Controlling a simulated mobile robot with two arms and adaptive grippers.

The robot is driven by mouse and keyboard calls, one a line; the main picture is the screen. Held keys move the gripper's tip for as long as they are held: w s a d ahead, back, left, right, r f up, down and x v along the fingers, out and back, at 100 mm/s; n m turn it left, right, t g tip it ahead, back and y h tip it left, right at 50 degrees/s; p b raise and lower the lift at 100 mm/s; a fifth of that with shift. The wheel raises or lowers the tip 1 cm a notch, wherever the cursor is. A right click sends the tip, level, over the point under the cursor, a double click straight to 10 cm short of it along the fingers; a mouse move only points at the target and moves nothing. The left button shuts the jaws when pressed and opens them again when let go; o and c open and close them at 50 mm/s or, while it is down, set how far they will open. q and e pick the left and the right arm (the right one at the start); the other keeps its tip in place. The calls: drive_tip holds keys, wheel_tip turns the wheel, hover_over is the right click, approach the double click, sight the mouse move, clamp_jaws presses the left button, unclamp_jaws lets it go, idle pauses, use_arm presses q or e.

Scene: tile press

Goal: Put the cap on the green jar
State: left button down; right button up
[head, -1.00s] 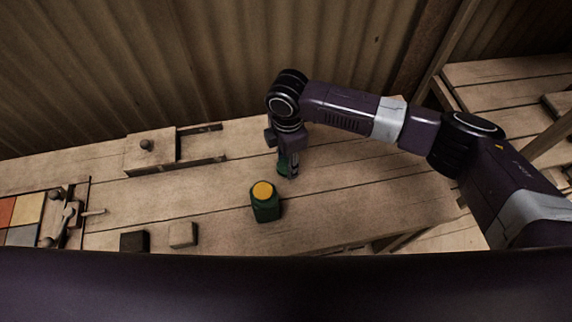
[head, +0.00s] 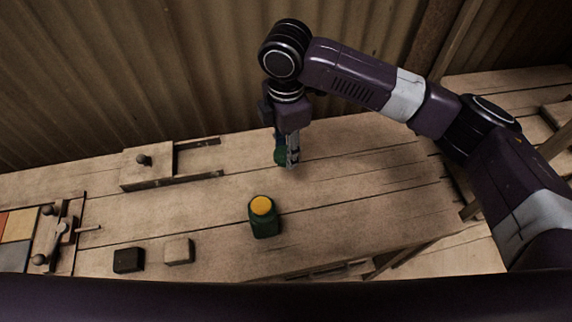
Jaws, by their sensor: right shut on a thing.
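The fingers partly hide this piece. My left gripper is not in view.
A wooden sliding-lid box (head: 148,176) with a knob stands at the back left. A dark block (head: 128,261) and a pale block (head: 179,251) lie left of the jar. A tile press (head: 66,228) with coloured tiles is at far left. The table right of the jar is clear.

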wheel_tip(320, 180, up, 8)
drive_tip(key=shift+f+b, duration=0.1)
drive_tip(key=shift+b, duration=0.25)
